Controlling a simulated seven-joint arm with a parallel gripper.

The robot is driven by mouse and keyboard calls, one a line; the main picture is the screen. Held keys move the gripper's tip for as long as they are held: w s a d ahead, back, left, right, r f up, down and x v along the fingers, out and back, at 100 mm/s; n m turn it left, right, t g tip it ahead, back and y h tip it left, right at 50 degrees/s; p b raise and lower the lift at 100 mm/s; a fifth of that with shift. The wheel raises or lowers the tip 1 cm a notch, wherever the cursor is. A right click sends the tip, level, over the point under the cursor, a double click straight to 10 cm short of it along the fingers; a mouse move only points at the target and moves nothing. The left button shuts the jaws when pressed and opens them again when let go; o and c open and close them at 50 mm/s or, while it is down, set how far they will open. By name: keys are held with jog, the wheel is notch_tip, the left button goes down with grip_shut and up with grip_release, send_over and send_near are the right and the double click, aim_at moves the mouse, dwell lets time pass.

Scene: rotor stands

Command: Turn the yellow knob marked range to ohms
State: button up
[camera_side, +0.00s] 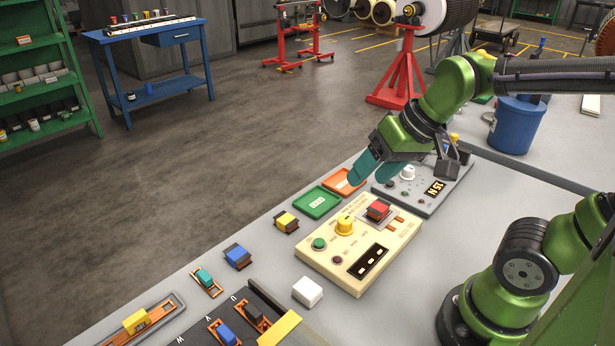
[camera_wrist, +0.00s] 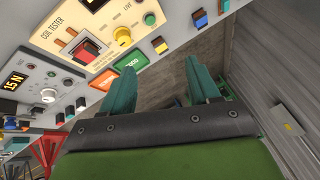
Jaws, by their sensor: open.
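The yellow knob (camera_side: 345,224) stands on a cream panel (camera_side: 325,262), right of a green button (camera_side: 319,243) and left of a red switch (camera_side: 378,208). In the wrist view the yellow knob (camera_wrist: 123,35) shows at the top, on the panel lettered "COIL TESTER" (camera_wrist: 62,28). The range marks around it are too small to read. My gripper (camera_side: 367,176) has teal fingers and hangs behind the panel, near the orange tray, apart from the knob. In the wrist view my gripper (camera_wrist: 158,66) is open, with nothing between its fingers.
A grey panel (camera_side: 426,205) with a white knob (camera_side: 407,173) and lit display (camera_side: 435,188) stands beside the cream one. A green tray (camera_side: 317,203) and an orange tray (camera_side: 343,182) lie behind. A white block (camera_side: 307,291) and several coloured parts lie left and in front.

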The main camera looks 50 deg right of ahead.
aim_at(345, 219)
jog(key=w+d+f+n+g+h, duration=0.25)
jog(key=w+d+n+g, duration=0.3)
jog(key=w+n, duration=0.35)
jog(key=shift+y, duration=0.25)
jog(key=f, duration=1.6)
jog(key=shift+s+a+f, duration=0.1)
jog(key=shift+s+f, duration=0.1)
jog(key=shift+s, duration=0.05)
jog(key=c, duration=1)
jog(key=shift+c, duration=0.2)
